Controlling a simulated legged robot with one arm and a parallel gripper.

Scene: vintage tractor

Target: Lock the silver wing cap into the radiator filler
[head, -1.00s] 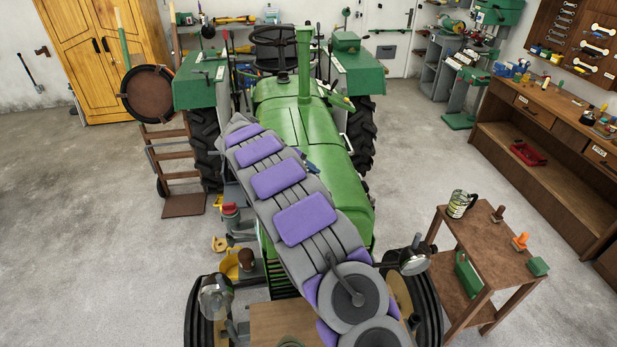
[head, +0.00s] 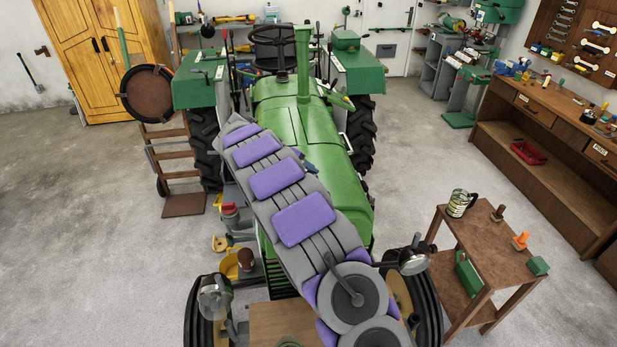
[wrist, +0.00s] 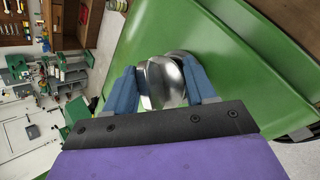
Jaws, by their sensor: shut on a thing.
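In the wrist view, my gripper (wrist: 162,88) has its two blue fingers closed on the silver wing cap (wrist: 165,82). The shiny cap sits between the fingertips, in front of the green tractor hood (wrist: 230,70). The radiator filler is not visible; the cap and fingers cover that part of the hood, so I cannot tell whether the cap is seated. In the head view, my arm lies across the front and left side of the green hood (head: 315,140) and hides much of it. The cap cannot be made out there.
Headlamps (head: 413,260) flank the nose. A long workbench (head: 545,130) runs along the right. Open concrete floor lies on the left.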

